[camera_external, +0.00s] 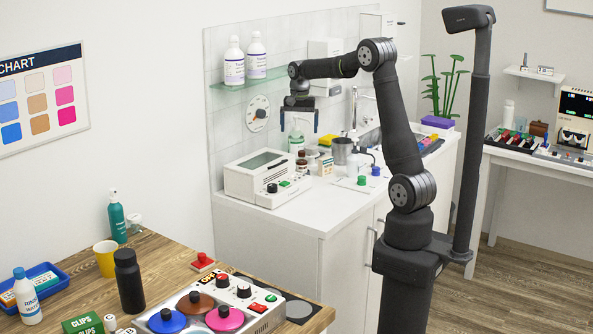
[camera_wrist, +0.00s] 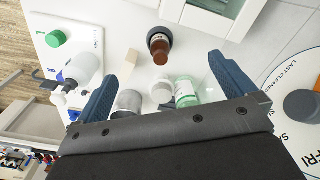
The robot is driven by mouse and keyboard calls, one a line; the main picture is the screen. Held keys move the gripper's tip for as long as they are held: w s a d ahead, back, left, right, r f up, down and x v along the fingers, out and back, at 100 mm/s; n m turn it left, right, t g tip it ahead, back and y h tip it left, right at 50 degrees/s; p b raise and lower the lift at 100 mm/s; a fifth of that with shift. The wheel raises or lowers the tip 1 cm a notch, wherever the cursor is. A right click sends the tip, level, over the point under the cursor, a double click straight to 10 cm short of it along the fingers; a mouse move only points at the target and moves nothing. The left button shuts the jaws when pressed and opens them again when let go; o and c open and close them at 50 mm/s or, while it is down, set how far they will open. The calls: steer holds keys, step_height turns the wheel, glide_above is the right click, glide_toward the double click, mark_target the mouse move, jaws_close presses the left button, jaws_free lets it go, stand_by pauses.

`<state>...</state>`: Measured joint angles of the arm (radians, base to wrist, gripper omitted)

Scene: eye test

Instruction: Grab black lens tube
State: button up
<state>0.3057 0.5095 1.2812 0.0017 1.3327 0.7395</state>
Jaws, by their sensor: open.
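I cannot single out a black lens tube for certain. In the wrist view a dark round piece (camera_wrist: 149,38) shows at a brown bottle (camera_wrist: 159,54); I cannot tell whether it is separate. In the external view a black cylinder (camera_external: 129,284) stands upright on the wooden table, far from my gripper, and looks like a bottle. My gripper (camera_external: 299,130) is open and empty, pointing down above the white counter. In the wrist view its blue fingers (camera_wrist: 163,70) are spread, with a grey metal beaker (camera_wrist: 128,102) and a green labelled bottle (camera_wrist: 186,92) beneath or between them.
A white instrument (camera_external: 262,176) stands at the counter's front left. A shelf with two white bottles (camera_external: 234,68) is on the wall behind. A green cap (camera_external: 362,180) lies on the counter. The wooden table holds a yellow cup (camera_external: 106,258) and a control box with coloured knobs (camera_external: 224,317).

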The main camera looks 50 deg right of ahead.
stand_by(0.3)
steer(key=c, duration=0.6)
steer(key=shift+o, duration=0.2)
